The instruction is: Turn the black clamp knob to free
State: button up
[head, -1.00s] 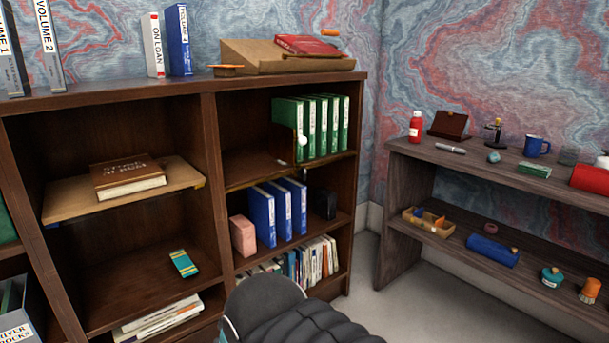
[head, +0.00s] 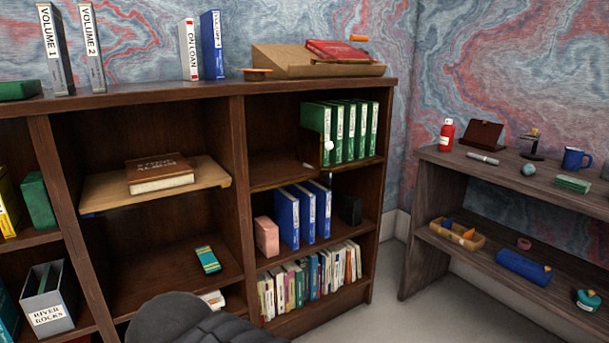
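I cannot make out a black clamp knob for certain in the head view. A small dark stand with a yellowish top (head: 532,143) is on the right-hand desk, too small to show any knob clearly. A dark block-like thing (head: 349,208) stands right of the blue binders in the bookcase, its details lost in shadow. A panel with a white ball knob (head: 328,146) stands by the green binders. My gripper is not in view, so its opening cannot be seen.
A wooden bookcase (head: 237,100) fills the left and middle. The two-level desk (head: 470,165) at right carries a red bottle (head: 446,135) and a blue mug (head: 576,159). A dark grey ribbed shape (head: 180,322) covers the bottom foreground. Floor shows between bookcase and desk.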

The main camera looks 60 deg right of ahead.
aim_at(326, 177)
jog(key=z, duration=1.2)
